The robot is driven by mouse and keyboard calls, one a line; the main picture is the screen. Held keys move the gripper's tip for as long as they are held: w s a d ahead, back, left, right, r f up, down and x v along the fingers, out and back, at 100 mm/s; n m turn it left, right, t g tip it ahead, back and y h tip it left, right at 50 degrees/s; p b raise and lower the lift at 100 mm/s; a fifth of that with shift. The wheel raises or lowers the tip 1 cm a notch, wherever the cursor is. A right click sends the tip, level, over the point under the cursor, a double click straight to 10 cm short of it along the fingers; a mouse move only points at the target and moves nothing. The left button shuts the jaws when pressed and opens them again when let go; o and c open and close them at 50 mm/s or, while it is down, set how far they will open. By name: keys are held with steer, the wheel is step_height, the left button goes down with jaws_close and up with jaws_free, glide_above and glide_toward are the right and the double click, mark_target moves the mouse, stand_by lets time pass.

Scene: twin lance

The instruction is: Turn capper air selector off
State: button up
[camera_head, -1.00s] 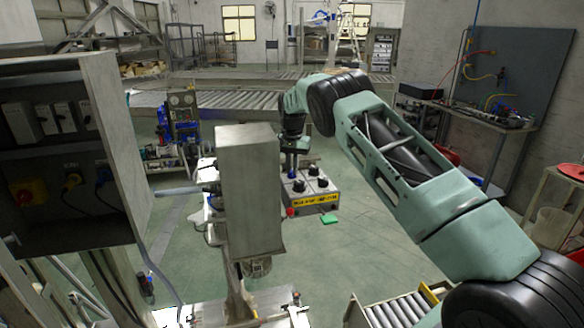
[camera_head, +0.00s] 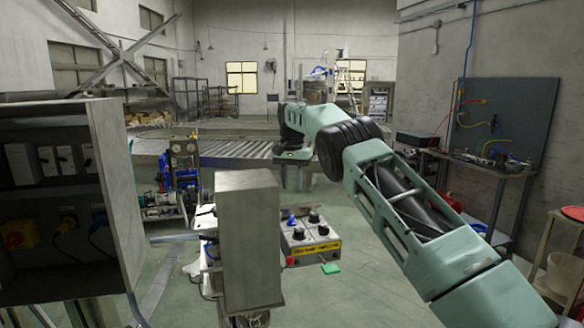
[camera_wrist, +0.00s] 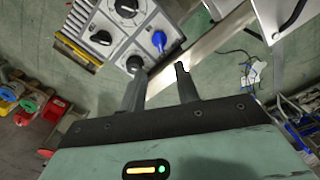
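A grey control box (camera_head: 312,252) with a yellow label strip carries one blue knob (camera_head: 292,220) and several black knobs (camera_head: 323,230). In the wrist view the blue knob (camera_wrist: 159,40) stands at a corner of the panel, and a black knob (camera_wrist: 134,63) lies by the left fingertip. The labels are too small to read, so which knob is the capper air selector cannot be told. My gripper (camera_wrist: 158,72) is open and empty, with the blue knob beyond the gap between its fingers.
A tall grey cabinet (camera_head: 249,240) stands just left of the control box. An open electrical cabinet (camera_head: 120,185) fills the left side. A roller conveyor (camera_head: 235,152) runs behind. A bench (camera_head: 480,165) stands at right.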

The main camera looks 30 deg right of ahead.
step_height(320, 180, up, 6)
steer(key=p, duration=0.2)
steer(key=shift+r+p, duration=0.15)
steer(key=shift+p, duration=0.25)
